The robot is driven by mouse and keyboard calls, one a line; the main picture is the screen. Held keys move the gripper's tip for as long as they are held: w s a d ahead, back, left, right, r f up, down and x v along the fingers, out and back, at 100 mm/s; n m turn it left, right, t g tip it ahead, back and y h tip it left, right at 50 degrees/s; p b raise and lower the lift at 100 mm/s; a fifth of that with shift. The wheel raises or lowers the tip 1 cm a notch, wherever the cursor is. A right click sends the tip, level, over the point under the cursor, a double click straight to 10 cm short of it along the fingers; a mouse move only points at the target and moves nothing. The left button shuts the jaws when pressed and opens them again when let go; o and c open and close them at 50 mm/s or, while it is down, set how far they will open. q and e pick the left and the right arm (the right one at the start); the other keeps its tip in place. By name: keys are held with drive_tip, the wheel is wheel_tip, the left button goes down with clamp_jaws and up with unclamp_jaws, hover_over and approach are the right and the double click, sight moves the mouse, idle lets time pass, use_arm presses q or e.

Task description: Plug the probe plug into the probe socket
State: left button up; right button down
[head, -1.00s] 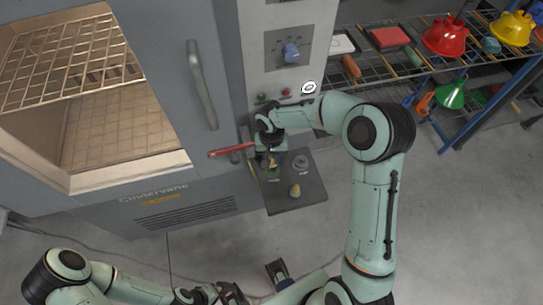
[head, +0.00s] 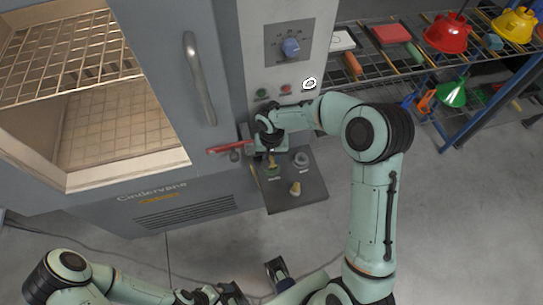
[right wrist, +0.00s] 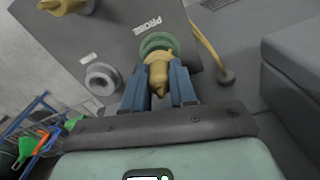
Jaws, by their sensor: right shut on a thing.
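The probe plug (right wrist: 157,72) is a yellow plug held between the blue fingers of my right gripper (right wrist: 158,88), which is shut on it. The probe socket (right wrist: 158,42) is a green ring beside the printed word PROBE. The plug lies in line with the ring and overlaps it in the right wrist view; I cannot tell whether it is seated. In the head view my right gripper (head: 270,150) is over the upper left of the grey socket panel (head: 304,201), hiding part of the socket. My left gripper (head: 256,282) is at the bottom, with its fingers apart and empty.
A yellow cable (right wrist: 205,45) runs to a grommet beside the socket. A second, grey socket (right wrist: 101,79) and another yellow piece (right wrist: 66,5) are on the panel. A red handle (head: 231,147) sits just left of my right gripper.

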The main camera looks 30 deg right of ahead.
drive_tip(key=shift+f+b, duration=0.7)
drive_tip(key=shift+f, duration=0.15)
drive_tip(key=c, duration=0.8)
unclamp_jaws()
drive_tip(key=shift+r, duration=0.1)
wheel_tip(320, 180, up, 13)
drive_tip(key=shift+r+p, duration=0.15)
drive_tip(key=shift+p, duration=0.5)
